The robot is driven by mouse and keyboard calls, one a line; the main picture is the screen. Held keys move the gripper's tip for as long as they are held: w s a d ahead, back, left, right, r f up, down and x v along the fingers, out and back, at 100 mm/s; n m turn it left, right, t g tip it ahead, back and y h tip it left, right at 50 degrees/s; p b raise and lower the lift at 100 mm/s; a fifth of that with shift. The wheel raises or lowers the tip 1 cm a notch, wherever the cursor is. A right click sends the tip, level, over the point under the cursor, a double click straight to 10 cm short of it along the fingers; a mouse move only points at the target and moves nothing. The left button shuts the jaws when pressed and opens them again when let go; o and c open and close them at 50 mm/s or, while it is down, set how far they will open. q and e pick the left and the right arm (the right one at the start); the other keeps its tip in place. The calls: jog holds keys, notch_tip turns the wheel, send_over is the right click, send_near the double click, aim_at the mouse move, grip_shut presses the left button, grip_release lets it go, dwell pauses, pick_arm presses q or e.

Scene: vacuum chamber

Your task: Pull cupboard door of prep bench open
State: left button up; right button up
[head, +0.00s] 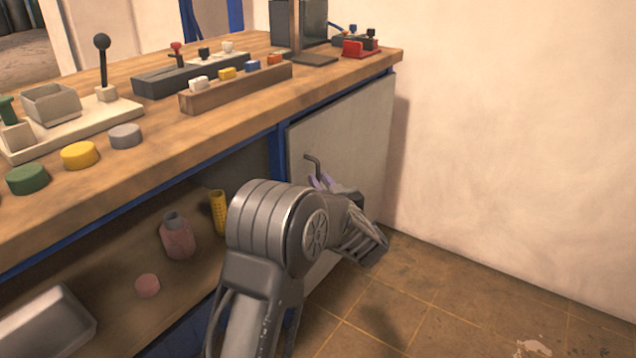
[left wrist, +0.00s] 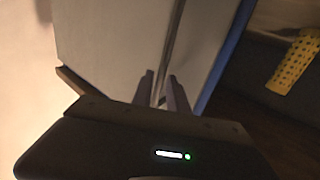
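The prep bench (head: 215,98) has a wooden top and blue frame. Its grey cupboard door (head: 357,135) is under the right end and looks closed; in the left wrist view the door (left wrist: 110,35) fills the upper left. A dark bent-rod handle (head: 312,160) stands on the door near its left edge. My left gripper (head: 320,181) is at the handle's lower part, partly hidden by my wrist. In the left wrist view its two fingers (left wrist: 161,86) stand a little apart with the handle bar (left wrist: 172,48) between them. I cannot tell whether they press on it. My right gripper is out of view.
The open shelf left of the door holds a yellow perforated cup (head: 218,212), a pink jar (head: 177,237) and a metal box (head: 47,325). The tiled floor (head: 450,300) before the door is clear.

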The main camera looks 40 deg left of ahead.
pick_arm(q)
jog(key=shift+x, duration=0.9)
jog(key=shift+c, duration=0.5)
grip_shut()
